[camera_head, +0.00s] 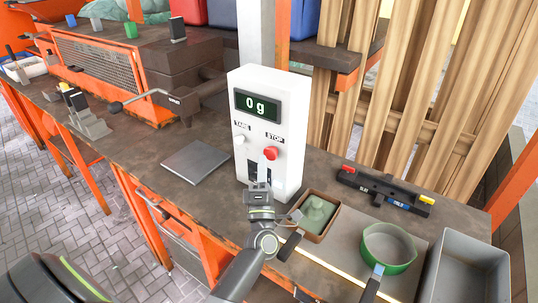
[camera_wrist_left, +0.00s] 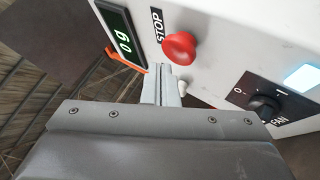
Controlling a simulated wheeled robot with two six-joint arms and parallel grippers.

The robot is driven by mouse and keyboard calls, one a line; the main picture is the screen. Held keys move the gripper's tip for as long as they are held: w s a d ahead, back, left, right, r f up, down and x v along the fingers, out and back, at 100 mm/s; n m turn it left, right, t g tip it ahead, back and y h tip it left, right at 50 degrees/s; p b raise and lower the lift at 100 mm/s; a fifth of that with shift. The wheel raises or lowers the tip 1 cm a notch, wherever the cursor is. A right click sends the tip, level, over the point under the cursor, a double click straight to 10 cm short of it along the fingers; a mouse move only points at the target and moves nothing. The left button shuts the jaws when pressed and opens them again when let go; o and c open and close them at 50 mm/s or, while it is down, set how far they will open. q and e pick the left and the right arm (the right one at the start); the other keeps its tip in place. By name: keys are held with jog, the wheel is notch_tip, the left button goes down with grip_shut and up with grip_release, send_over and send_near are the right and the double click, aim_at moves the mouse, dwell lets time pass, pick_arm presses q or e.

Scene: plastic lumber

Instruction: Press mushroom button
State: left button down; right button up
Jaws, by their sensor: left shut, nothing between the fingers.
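The red mushroom button (camera_head: 271,153) sits under the STOP label on the front of a white control box (camera_head: 285,103). It also shows in the left wrist view (camera_wrist_left: 180,47), above and just right of my fingertips. My left gripper (camera_head: 262,174) is shut and empty, upright in front of the box, with its tips a little below the button in the head view. In the left wrist view the closed fingers (camera_wrist_left: 162,84) point toward the box face. A gap to the button shows there, and the button looks unpressed. My right gripper is out of view.
The box has a display (camera_head: 257,106) reading 0 g, a white TARE button (camera_head: 239,140) and a FAN switch (camera_wrist_left: 265,106). A metal plate (camera_head: 196,160) lies left of it. A green pot (camera_head: 388,248), a wooden tray (camera_head: 315,216) and a grey bin (camera_head: 466,265) stand right.

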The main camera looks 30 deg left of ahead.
pick_arm(q)
jog(key=shift+w, duration=0.15)
jog(key=shift+w, duration=0.3)
jog(key=shift+w, duration=0.5)
dwell(0.6)
jog(key=shift+s, duration=0.95)
jog(key=s, duration=0.5)
jog(key=shift+a, duration=0.2)
dwell(0.8)
